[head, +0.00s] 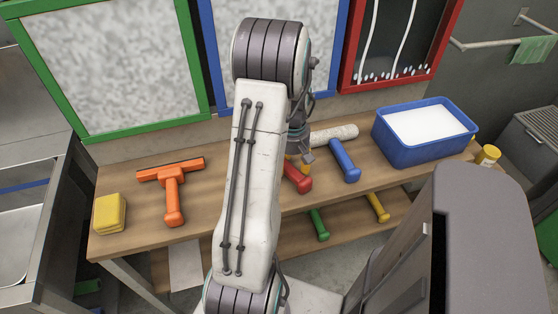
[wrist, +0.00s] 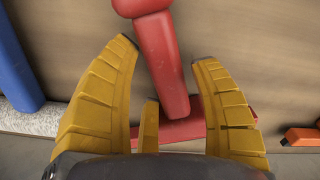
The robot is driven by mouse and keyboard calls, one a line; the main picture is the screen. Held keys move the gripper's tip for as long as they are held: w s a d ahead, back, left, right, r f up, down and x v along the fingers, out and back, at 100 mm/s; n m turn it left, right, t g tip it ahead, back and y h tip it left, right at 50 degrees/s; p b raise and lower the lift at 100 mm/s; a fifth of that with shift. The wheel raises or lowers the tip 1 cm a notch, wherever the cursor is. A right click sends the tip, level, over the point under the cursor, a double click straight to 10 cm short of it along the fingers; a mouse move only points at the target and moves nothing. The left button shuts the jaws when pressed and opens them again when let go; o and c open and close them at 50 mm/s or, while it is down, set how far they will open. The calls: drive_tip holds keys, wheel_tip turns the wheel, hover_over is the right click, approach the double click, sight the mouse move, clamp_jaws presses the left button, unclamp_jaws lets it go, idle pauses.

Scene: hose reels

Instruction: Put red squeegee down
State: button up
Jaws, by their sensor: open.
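The red squeegee (head: 297,178) lies on the wooden bench, its handle toward the front edge. In the head view its head is hidden behind my arm. In the wrist view the red squeegee (wrist: 163,60) lies flat, with its handle running between my fingers and its crossbar near their base. My gripper (wrist: 167,52) is open, with one yellow finger on each side of the handle and a visible gap to both. In the head view my gripper (head: 302,164) shows only partly, low over the bench behind my arm.
A blue-handled tool (head: 344,160) and a fluffy white roll (head: 333,135) lie just right of the red squeegee. An orange squeegee (head: 173,196) and yellow sponges (head: 109,213) are on the left. A blue tub (head: 408,148) stands at right. Green and yellow handles show on the lower shelf.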

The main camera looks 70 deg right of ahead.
drive_tip(key=shift+c, duration=0.2)
drive_tip(key=c, duration=1)
